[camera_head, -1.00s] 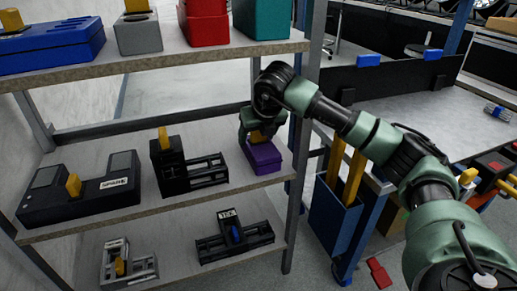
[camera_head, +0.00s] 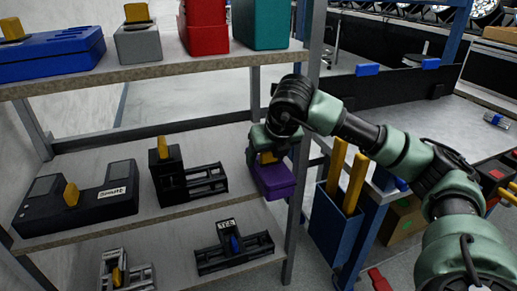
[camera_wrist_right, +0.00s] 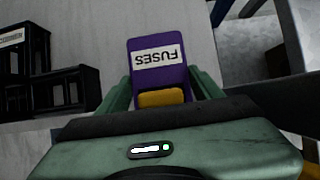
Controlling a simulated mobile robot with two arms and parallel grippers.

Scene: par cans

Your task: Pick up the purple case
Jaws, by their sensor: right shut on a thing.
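The purple case (camera_head: 276,181) has a yellow handle (camera_head: 268,157) and is at the right end of the middle shelf (camera_head: 215,207). In the right wrist view the case (camera_wrist_right: 158,76) shows a white label reading "FUSES", upside down. My right gripper (camera_head: 268,150) is at the top of the case, shut on its yellow handle. In the wrist view the green fingers (camera_wrist_right: 160,95) lie on both sides of the handle. The case appears lifted a little and reaches over the shelf's front edge; the gap beneath it is hard to judge. My left gripper is not in view.
A black box with rails (camera_head: 188,175) and a long black case (camera_head: 75,200) stand left on the same shelf. The upper shelf holds blue, grey, red and teal cases. A shelf post (camera_head: 300,170) stands close right. A blue bin (camera_head: 335,225) with yellow handles is beyond it.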

